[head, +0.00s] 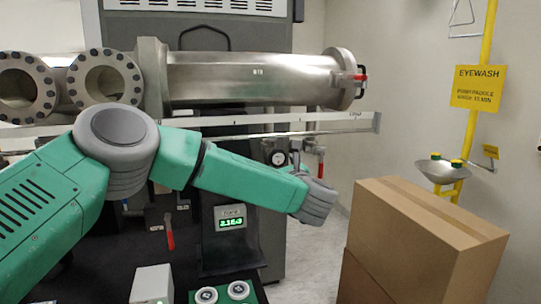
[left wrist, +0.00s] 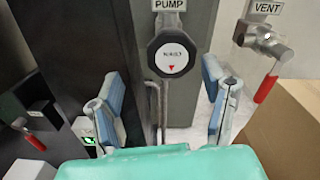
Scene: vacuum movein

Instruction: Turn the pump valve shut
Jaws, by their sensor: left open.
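The pump valve (left wrist: 171,54) is a black round knob with a white face and a small red triangle, below a PUMP label (left wrist: 169,5) in the left wrist view. In the head view, a round white-faced fitting (head: 278,158) past my left forearm looks like the same knob. My left gripper (left wrist: 161,78) is open and empty. Its two blue-grey fingers are spread to the left and right of the knob's lower part, apart from it. In the head view my arm ends in a grey wrist, and the fingers cannot be made out. My right gripper is in neither view.
A VENT valve (left wrist: 266,38) with a red handle is right of the knob. Another red-handled valve (left wrist: 33,137) is at lower left. A cardboard box (head: 420,245) stands at right. A large steel pipe (head: 240,80) runs above. An eyewash station (head: 445,170) is behind the box.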

